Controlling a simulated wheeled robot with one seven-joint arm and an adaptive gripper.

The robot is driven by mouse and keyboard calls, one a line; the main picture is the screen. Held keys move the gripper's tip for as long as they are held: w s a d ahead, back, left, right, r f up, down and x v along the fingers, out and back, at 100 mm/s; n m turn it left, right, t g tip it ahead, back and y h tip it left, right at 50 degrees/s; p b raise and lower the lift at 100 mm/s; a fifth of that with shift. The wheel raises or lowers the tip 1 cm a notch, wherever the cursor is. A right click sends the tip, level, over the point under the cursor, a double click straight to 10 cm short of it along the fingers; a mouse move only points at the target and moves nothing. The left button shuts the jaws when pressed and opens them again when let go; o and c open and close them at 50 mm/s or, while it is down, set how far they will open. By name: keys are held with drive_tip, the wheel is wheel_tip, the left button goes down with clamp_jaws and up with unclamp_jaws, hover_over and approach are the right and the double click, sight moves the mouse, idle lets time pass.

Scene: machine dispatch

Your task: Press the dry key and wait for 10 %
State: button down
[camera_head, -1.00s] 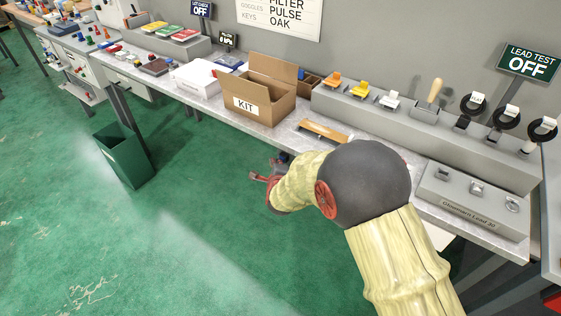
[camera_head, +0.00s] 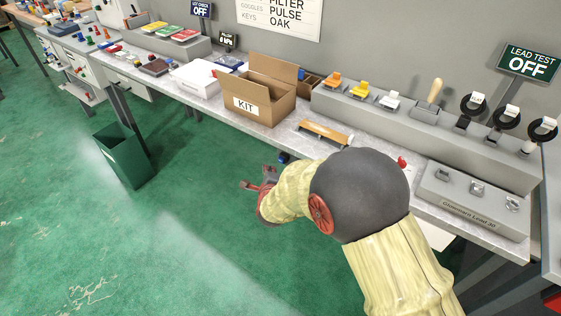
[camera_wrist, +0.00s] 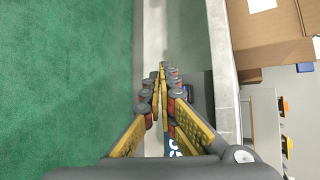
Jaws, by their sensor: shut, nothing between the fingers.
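My gripper (camera_head: 260,186) is low in front of the bench's front edge, over the green floor, partly hidden by my own arm. In the wrist view my gripper (camera_wrist: 162,75) has its yellow-and-grey fingers together, with nothing held between them. I cannot pick out a key marked dry in either view. A small dark display (camera_head: 228,41) stands at the back of the bench; its reading is too small to tell. My gripper touches none of the bench items.
The bench (camera_head: 225,108) carries an open KIT box (camera_head: 262,104), a wooden-topped piece (camera_head: 325,132) and a grey labelled box (camera_head: 470,205). A LEAD TEST sign (camera_head: 529,62) reads OFF. A green bin (camera_head: 124,157) stands on the floor.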

drive_tip(key=shift+s+a, duration=0.8)
drive_tip(key=shift+s, duration=0.2)
